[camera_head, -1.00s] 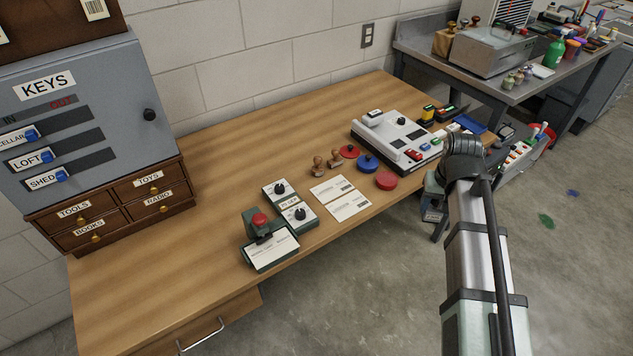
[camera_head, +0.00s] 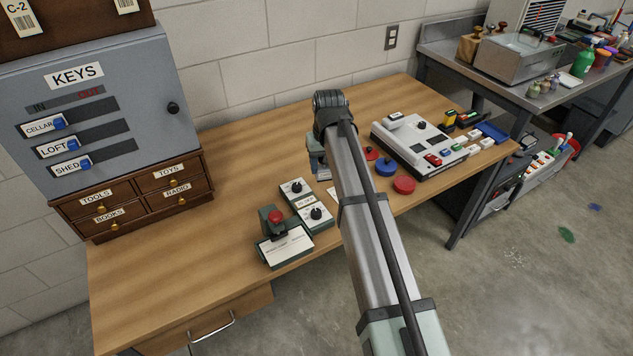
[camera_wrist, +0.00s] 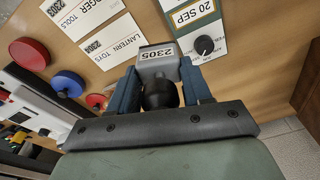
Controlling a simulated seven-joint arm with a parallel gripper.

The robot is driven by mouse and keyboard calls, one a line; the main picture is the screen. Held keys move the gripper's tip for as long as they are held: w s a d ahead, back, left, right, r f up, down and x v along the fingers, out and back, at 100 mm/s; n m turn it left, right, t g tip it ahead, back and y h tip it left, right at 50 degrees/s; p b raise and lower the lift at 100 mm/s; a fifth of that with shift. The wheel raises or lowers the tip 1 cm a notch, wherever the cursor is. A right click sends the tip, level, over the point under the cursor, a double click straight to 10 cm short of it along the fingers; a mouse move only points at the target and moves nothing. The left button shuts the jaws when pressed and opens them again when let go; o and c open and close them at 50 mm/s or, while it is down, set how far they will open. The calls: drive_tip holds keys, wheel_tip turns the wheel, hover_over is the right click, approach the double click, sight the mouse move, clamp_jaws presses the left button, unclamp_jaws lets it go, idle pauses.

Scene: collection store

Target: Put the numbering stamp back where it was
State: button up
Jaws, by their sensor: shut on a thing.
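The numbering stamp (camera_wrist: 157,67), a grey block with a black round grip and a label reading 2305, is between the two blue fingers of my gripper (camera_wrist: 160,84) in the wrist view. My gripper is shut on it, above the wooden desk. In the head view my gripper (camera_head: 317,162) hangs over the middle of the desk, and my arm hides much of what lies below and behind it. White cards (camera_wrist: 121,42) lettered LANTERN TOYS and 2304 lie on the desk beside the stamp in the wrist view.
Green-framed knob panels (camera_head: 315,214), one reading 20 SEP, and a red-knobbed device (camera_head: 276,222) with a card stand left of my arm. Blue (camera_head: 386,169) and red (camera_head: 404,185) round pads and a grey console (camera_head: 400,135) are right. The desk's left part (camera_head: 170,270) is clear.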

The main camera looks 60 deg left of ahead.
drive_tip(key=w+a+r+n, duration=0.1)
drive_tip(key=w+a+n, duration=0.1)
drive_tip(key=a, duration=0.6)
drive_tip(key=shift+n, duration=0.7)
drive_tip(key=shift+d+f, duration=0.1)
drive_tip(key=shift+f, duration=4.95)
drive_tip(key=o, duration=0.4)
drive_tip(key=shift+f, duration=0.15)
drive_tip(key=shift+o, duration=1)
wheel_tip(320, 180, up, 12)
drive_tip(key=d, duration=0.1)
drive_tip(key=shift+d, duration=0.2)
